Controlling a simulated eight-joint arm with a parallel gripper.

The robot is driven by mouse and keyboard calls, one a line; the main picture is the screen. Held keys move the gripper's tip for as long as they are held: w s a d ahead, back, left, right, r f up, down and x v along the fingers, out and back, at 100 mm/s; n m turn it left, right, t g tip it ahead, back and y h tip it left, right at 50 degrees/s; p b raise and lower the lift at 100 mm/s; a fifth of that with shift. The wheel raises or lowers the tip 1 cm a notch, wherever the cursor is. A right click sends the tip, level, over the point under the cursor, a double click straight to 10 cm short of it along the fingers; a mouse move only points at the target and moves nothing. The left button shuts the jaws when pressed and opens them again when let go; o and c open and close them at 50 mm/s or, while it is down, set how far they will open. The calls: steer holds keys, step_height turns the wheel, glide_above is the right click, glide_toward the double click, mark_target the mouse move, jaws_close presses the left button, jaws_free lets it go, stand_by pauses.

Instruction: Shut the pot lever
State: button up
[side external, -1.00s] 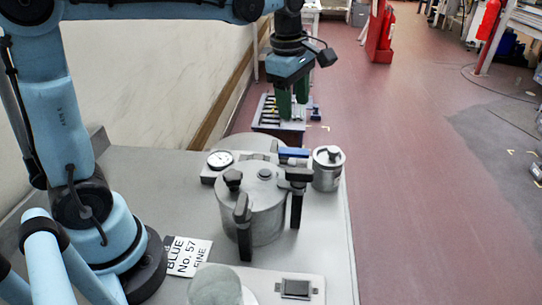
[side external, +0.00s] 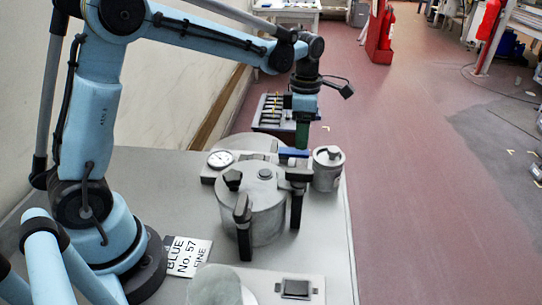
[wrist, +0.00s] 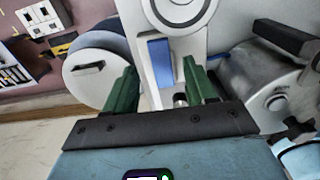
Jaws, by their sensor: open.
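The grey metal pot (side external: 262,222) stands on the bench in the side view, with black clamp handles around its lid. A blue bar (side external: 293,153), which looks like the lever, lies behind the lid near the right rear clamp. My gripper (side external: 302,146) points down just behind and above this bar, its green fingers overlapping in this view. In the wrist view, my open gripper (wrist: 163,85) has one green finger on each side of the blue bar (wrist: 160,62), with gaps visible. Contact is not visible. The lower ends of the fingers are partly hidden in the side view.
A small lidded canister (side external: 328,170) stands close right of the bar. A dial gauge (side external: 220,159) is left of it. A tool tray (side external: 272,112) lies behind. A sign (side external: 187,256) and a pale container (side external: 215,286) are in front. The bench's right edge is near.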

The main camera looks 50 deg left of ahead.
mark_target(294, 154)
steer(key=shift+f, duration=1.95)
jaws_close()
